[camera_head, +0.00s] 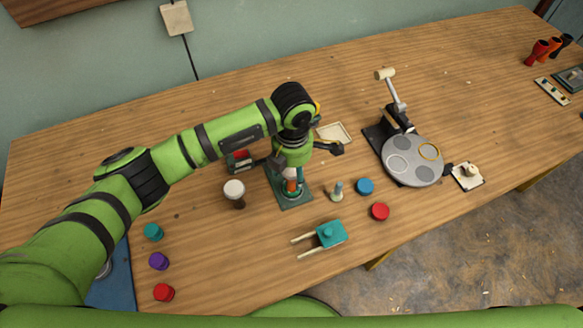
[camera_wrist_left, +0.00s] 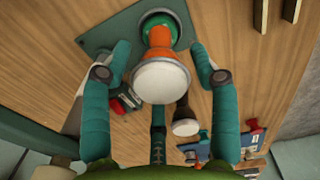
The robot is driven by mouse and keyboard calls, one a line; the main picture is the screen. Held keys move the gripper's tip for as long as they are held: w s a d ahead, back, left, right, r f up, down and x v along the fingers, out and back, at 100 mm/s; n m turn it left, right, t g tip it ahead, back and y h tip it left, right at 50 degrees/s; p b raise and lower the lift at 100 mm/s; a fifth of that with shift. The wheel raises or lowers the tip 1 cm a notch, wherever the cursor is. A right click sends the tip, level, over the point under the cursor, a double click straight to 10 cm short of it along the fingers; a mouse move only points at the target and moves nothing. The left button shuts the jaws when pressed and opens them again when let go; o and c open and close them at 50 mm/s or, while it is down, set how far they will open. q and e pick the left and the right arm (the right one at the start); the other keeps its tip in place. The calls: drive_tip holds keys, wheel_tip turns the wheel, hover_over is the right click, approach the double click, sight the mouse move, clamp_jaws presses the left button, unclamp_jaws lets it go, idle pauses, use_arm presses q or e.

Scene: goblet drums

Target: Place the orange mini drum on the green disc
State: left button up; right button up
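The orange mini drum (camera_wrist_left: 158,38) has a white round head (camera_wrist_left: 160,82) that faces the left wrist camera. It looks upright, its orange foot on the green disc (camera_wrist_left: 166,24), which sits inside a grey ring on a dark green square plate (camera_wrist_left: 104,34). In the head view the orange drum (camera_head: 291,186) is partly hidden under my left gripper (camera_head: 293,178), and the square plate (camera_head: 300,201) shows around it. My left gripper's teal fingers (camera_wrist_left: 160,60) are spread on either side of the drum, with gaps visible beside its head. My right gripper is not in view.
A dark drum with a white head (camera_head: 234,189) stands close by on the left. A teal block with two prongs (camera_head: 330,234), a blue disc (camera_head: 365,186) and a red disc (camera_head: 380,211) lie to the right. A grey turntable (camera_head: 413,160) stands farther right.

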use_arm(q)
drive_tip(key=shift+r, duration=0.1)
drive_tip(key=shift+r+p, duration=0.25)
drive_tip(key=shift+p, duration=0.1)
wheel_tip(320, 180, up, 12)
drive_tip(key=b, duration=0.4)
drive_tip(key=shift+d+f, duration=0.1)
drive_tip(key=shift+f, duration=0.1)
